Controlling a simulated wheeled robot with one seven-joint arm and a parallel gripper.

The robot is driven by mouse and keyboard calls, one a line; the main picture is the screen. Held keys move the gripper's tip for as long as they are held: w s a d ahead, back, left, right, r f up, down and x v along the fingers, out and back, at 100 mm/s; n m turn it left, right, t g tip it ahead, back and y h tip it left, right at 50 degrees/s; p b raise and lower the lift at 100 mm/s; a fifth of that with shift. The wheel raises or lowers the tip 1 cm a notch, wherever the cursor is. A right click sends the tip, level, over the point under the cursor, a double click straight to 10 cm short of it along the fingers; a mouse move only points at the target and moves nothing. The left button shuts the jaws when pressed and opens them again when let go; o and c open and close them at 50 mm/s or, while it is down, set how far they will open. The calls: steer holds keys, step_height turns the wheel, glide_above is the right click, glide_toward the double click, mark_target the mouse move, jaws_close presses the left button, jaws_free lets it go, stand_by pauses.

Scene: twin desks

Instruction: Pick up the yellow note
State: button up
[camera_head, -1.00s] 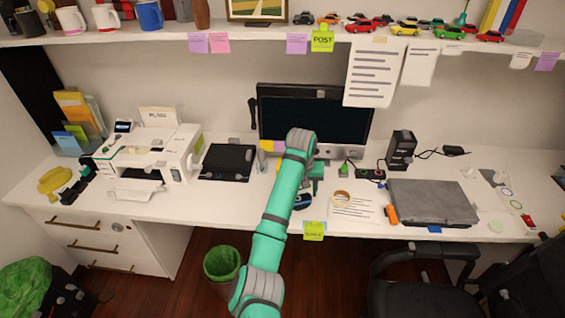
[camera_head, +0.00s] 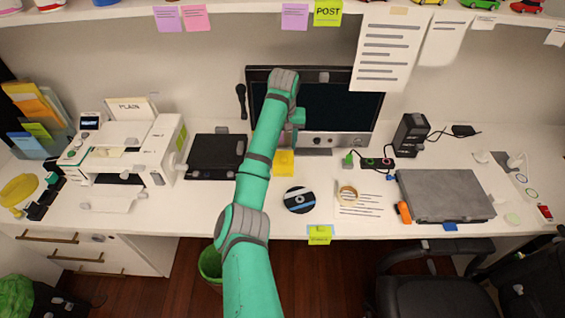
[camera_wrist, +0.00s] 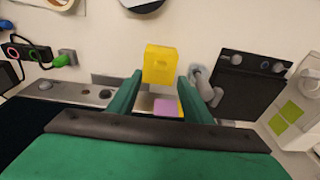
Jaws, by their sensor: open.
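A yellow note-like piece (camera_head: 284,163) lies on the desk in front of the monitor, just right of my forearm in the head view. In the wrist view it (camera_wrist: 160,63) shows just beyond my fingertips, roughly centred between them. A purple note (camera_wrist: 166,106) with a thin strip of yellow at its edge shows between my fingers, near the monitor's lower edge. My gripper (camera_wrist: 164,88) is open, with nothing visible held between its fingers. In the head view my gripper (camera_head: 298,118) is in front of the monitor, partly hidden by my wrist.
The monitor (camera_head: 345,105) stands close behind my gripper. A yellow-green note (camera_head: 320,235) hangs at the desk edge.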

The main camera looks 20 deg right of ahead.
mark_target(283, 157)
steer(key=shift+w+d+f, duration=0.1)
steer(key=shift+w+f, duration=0.05)
steer(key=shift+f, duration=1.15)
steer(key=shift+w+a+f, duration=0.1)
steer(key=shift+w+f, duration=0.1)
steer(key=shift+f, duration=1.1)
steer(key=shift+w+d+f, duration=0.1)
steer(key=shift+w+f, duration=0.05)
steer(key=shift+f, duration=1.15)
steer(key=shift+c, duration=0.3)
steer(key=c, duration=0.9)
